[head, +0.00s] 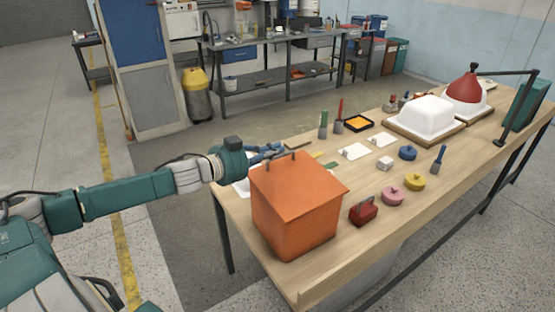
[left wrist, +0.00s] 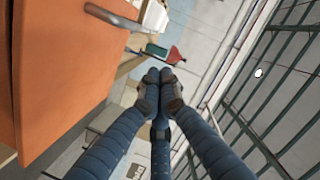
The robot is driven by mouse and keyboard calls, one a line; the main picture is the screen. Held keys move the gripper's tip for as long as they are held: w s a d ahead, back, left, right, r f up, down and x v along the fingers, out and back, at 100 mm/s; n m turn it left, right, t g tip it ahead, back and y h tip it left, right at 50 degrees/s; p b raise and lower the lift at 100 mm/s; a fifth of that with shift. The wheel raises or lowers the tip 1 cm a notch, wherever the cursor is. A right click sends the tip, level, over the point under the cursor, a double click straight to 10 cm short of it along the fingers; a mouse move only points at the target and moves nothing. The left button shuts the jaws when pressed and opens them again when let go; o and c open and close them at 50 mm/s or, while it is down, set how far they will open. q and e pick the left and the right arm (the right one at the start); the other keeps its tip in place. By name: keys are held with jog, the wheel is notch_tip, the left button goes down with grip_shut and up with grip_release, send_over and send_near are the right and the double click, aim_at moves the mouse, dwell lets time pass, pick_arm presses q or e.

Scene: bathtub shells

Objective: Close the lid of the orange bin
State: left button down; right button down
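The orange bin (head: 292,228) stands at the near left end of the wooden table. Its flat orange lid (head: 298,182) lies over the top, sloping in the picture; I cannot tell whether any gap stays under its far side. A bar handle (head: 281,156) is at the lid's far edge. My left gripper (head: 275,150) is just behind that edge, close to the handle. In the left wrist view the lid (left wrist: 60,70) and handle (left wrist: 105,14) fill the left side, while the fingertips (left wrist: 159,76) meet with nothing between them. My right gripper is not in view.
A red box-like object (head: 363,210), a pink disc (head: 392,196) and a yellow disc (head: 414,181) lie right of the bin. The floor left of the table is clear.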

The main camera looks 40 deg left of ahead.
aim_at(278, 171)
pick_arm(q)
jog(key=w+f, duration=0.3)
jog(key=shift+w+a, duration=0.3)
jog(key=shift+a, duration=0.05)
jog(key=shift+w+a+f+b, duration=0.2)
jog(key=shift+a+f+b, duration=0.25)
jog(key=shift+b, duration=0.1)
jog(key=shift+r, duration=0.1)
